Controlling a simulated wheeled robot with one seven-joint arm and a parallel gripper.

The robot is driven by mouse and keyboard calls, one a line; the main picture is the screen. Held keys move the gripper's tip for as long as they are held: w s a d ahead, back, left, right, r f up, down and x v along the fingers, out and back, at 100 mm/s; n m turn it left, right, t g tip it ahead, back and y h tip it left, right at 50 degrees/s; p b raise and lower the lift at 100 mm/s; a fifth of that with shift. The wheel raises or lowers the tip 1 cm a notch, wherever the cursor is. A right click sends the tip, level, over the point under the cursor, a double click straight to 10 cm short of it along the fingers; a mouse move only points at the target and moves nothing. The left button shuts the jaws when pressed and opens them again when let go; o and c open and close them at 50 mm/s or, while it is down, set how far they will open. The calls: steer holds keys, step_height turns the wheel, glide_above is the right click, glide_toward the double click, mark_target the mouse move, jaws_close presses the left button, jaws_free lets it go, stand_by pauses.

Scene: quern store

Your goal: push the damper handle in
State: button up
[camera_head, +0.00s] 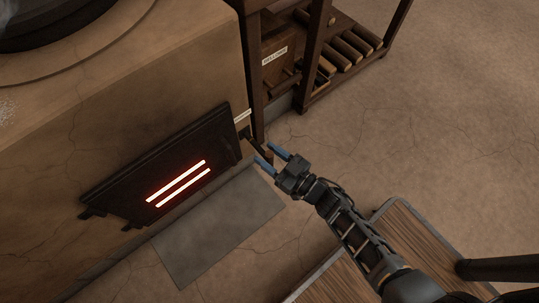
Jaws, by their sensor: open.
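My gripper (267,153) is in the middle of the head view, with its two blue fingers parted and pointing up-left. The damper handle (258,147) appears as a small dark bar sticking out of the stove's right edge, just beyond the fingertips. The handle looks close to the gap between the fingers; I cannot tell whether they touch it. A small pale label (242,117) sits on the stove just above it. No thing shows held in the jaws.
The clay stove (150,90) fills the left, with a black fire door (112,190) showing two glowing slots. A grey plate (215,235) lies on the floor before it. A wooden rack (313,60) with a labelled box (278,62) stands behind the handle. Open floor lies right.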

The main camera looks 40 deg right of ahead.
jaws_close()
stand_by(0.3)
